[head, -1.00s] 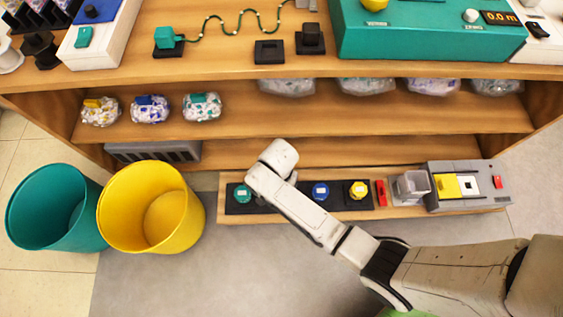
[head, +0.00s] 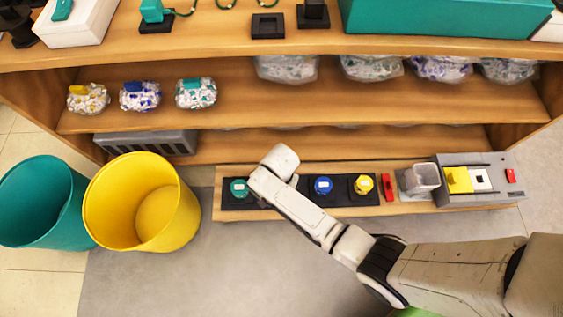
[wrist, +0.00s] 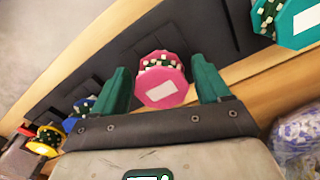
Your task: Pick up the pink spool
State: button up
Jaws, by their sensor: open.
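The pink spool (wrist: 166,86) shows in the middle of the wrist view, with a white label on its round face and a dark green, white-dotted part behind it. It sits at the dark rack (wrist: 105,50). My gripper (wrist: 165,78) is open, its teal fingers one on each side of the spool with a gap at both sides. In the head view the pink spool and the fingers are hidden behind my pale wrist, between the teal spool (head: 239,188) and the blue spool (head: 322,186).
A yellow spool (head: 363,185) stands right of the blue one, then a red item (head: 387,187), a clear cup (head: 421,180) and a grey machine (head: 480,195). A teal bin (head: 40,205) and a yellow bin (head: 115,215) stand left. The shelf (head: 230,120) lies behind.

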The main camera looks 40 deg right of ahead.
jog(key=c, duration=0.9)
jog(key=shift+r, duration=0.1)
